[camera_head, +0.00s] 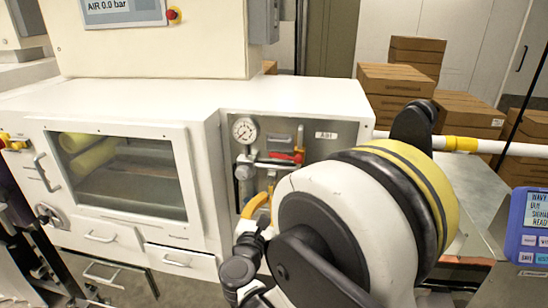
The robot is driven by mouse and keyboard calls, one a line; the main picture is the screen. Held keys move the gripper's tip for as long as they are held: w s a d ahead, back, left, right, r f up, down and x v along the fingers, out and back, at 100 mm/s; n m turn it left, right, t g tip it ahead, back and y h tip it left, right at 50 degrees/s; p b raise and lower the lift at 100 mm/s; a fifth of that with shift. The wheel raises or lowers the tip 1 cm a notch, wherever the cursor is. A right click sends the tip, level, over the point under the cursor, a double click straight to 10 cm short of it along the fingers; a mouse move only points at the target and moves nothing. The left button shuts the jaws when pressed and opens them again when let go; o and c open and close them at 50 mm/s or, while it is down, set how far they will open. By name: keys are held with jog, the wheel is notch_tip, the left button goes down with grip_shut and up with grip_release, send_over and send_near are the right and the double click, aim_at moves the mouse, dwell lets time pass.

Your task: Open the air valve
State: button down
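The air panel (345,134) is a recessed bay in the white machine front, right of centre. In it, a valve with a red lever handle (288,156) sits on a grey horizontal pipe. The lever lies roughly along the pipe. A round pressure gauge (244,130) is at the upper left of the bay. The display (122,11) above reads AIR 0.0 bar. My arm fills the lower middle and hides the lower right of the bay. Dark jointed parts of mine show below the bay; I cannot make out fingertips, and nothing of mine visibly touches the red lever.
A windowed door (125,172) with yellow rolls behind it is at the left, above several drawers (172,262). A red stop button (174,15) is beside the display. Cardboard boxes (395,80) stand behind. A white rail (490,146) and a blue control box (530,228) are at the right.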

jog(key=shift+n, duration=0.5)
jog(key=w, duration=0.6)
jog(key=w+b, duration=0.1)
jog(key=w, duration=0.2)
jog(key=shift+w+d+r, duration=0.1)
jog(key=shift+w+d, duration=0.25)
notch_tip(320, 180, up, 4)
send_over(271, 179)
jog(key=s, duration=0.2)
jog(key=shift+s+d, duration=0.1)
jog(key=shift+d, duration=0.25)
